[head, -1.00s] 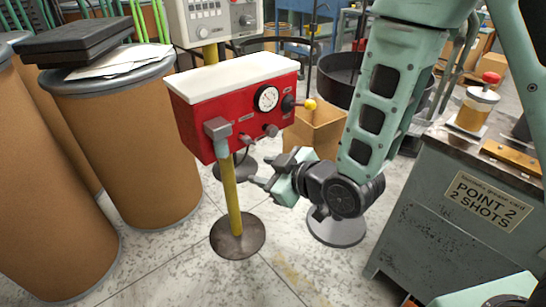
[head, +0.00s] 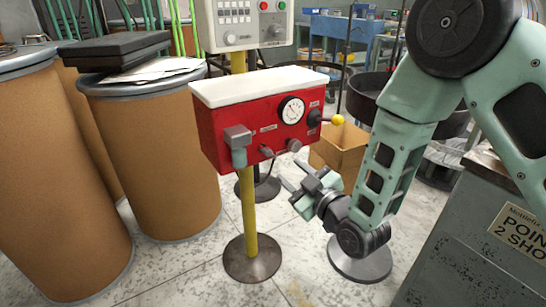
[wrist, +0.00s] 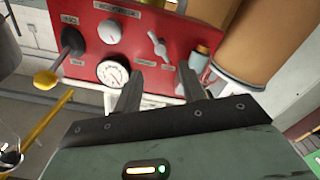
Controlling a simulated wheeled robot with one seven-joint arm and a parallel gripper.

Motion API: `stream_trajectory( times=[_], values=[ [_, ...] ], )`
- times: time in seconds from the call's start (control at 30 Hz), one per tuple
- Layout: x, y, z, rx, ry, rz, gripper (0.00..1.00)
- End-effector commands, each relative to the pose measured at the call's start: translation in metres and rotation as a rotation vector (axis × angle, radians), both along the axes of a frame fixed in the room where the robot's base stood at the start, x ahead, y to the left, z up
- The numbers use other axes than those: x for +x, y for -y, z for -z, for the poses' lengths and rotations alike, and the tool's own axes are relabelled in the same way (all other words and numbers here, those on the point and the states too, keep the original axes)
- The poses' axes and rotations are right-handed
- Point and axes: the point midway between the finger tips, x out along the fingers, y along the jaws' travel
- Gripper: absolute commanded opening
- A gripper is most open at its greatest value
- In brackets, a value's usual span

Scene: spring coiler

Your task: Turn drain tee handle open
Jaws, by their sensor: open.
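A red box (head: 262,118) with a white lid stands on a yellow post. A small grey tee-shaped handle (head: 266,152), which looks like the drain handle, is low on its front, between a grey block fitting (head: 238,140) and a round knob (head: 294,145). In the wrist view the panel appears upside down and the handle (wrist: 158,45) is tilted, just beyond the fingertips and roughly between them. My gripper (head: 290,174) is open and empty, below and right of the handle in the head view, apart from it. Its two fingers (wrist: 159,72) point at the panel.
A gauge (head: 291,110) and a yellow-tipped lever (head: 337,119) are on the box's right side. Brown drums (head: 155,150) stand to the left. A cardboard box (head: 342,147) is behind my gripper. A grey cabinet (head: 470,240) stands at right. Floor in front is clear.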

Motion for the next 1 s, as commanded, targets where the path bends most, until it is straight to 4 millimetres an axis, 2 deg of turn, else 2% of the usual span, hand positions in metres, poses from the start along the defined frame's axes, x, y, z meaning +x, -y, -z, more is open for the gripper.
stream_trajectory(
  times=[0.2, 0.4, 0.6, 0.87, 0.9, 1.0],
  values=[
    [0.038, -0.026, 0.000, 0.002, 0.003, 0.000, 0.41],
    [0.063, -0.043, 0.001, 0.000, 0.001, 0.000, 0.41],
    [0.075, -0.051, 0.000, 0.000, 0.000, -0.001, 0.41],
    [0.076, -0.052, 0.000, -0.001, -0.001, 0.000, 0.41],
    [0.076, -0.052, 0.000, -0.001, -0.001, 0.000, 0.38],
    [0.076, -0.052, 0.000, 0.000, 0.000, -0.001, 0.10]
  ],
)
